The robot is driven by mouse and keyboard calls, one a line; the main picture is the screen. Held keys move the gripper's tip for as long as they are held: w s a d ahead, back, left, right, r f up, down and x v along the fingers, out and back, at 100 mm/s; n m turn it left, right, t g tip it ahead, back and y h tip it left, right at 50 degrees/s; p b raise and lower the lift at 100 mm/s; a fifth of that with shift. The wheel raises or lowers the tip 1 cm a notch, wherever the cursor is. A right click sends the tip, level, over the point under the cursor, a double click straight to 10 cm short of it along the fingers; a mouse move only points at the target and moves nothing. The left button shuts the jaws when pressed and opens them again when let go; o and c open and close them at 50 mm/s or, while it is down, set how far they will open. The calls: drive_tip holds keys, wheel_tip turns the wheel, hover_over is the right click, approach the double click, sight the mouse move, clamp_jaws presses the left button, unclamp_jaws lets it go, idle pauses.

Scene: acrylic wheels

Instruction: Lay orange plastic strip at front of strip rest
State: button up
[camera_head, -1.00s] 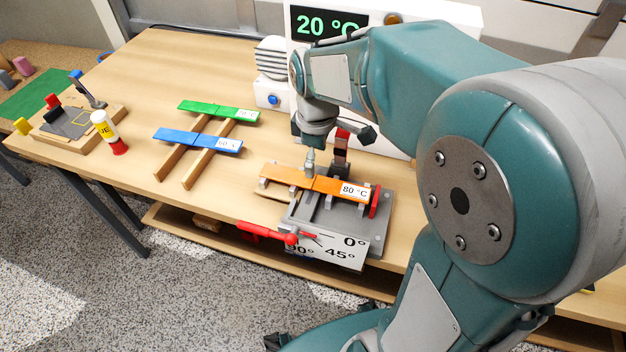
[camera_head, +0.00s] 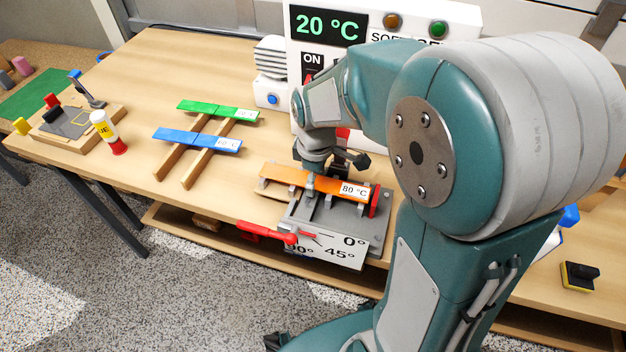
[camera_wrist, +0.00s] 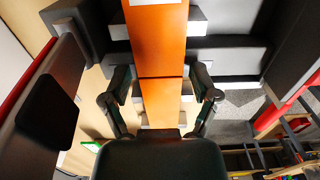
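The orange plastic strip (camera_head: 285,176), with a white "80 °C" label, lies across the grey bending jig (camera_head: 345,215). My gripper (camera_head: 311,188) is down at the middle of the strip. In the wrist view, the fingers of my gripper (camera_wrist: 163,92) stand open on both sides of the orange strip (camera_wrist: 160,45), with small gaps visible between them and its edges. The strip rest (camera_head: 172,172) is two wooden rails left of the jig. A green strip (camera_head: 205,109) lies across its back and a blue strip (camera_head: 185,138) lies in front of that. The rails' front ends are bare.
The jig has a red handle (camera_head: 262,234) in front and a red part (camera_head: 375,202) at its right. A white heater unit (camera_head: 455,20) reading 20 °C stands behind. A glue bottle (camera_head: 108,130) and a wooden fixture (camera_head: 85,140) stand at left. Table between rest and jig is clear.

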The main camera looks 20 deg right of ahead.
drive_tip(key=c, duration=0.6)
drive_tip(key=shift+r, duration=1.8)
drive_tip(key=shift+c, duration=0.2)
drive_tip(key=shift+r, duration=1.75)
drive_tip(key=shift+w, duration=0.1)
